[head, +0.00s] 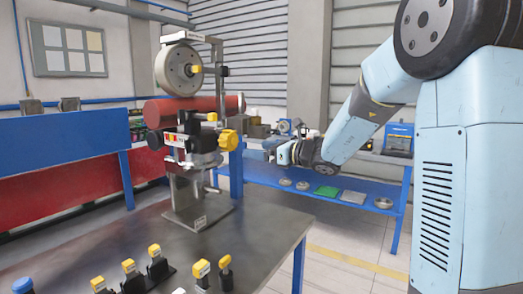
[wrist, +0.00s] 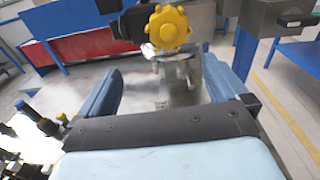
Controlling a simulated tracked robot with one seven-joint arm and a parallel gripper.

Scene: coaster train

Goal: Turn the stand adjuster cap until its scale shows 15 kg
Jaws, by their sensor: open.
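A stand (head: 197,212) with a wheel and a clamped unit is on the dark workbench. A large lobed yellow knob (head: 228,140) sticks out of its right side; it also shows at the top of the wrist view (wrist: 168,27). I cannot tell which part is the adjuster cap, and no scale reading is legible. My gripper (head: 268,150) is to the right of the knob, apart from it. In the wrist view its blue fingers (wrist: 162,70) are spread and empty.
Several yellow-capped tools (head: 128,268) stand along the workbench's front. A red cylinder (head: 192,108) lies behind the unit. A blue shelf table (head: 318,192) with small parts is behind my arm. The workbench (head: 255,235) is clear right of the stand base.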

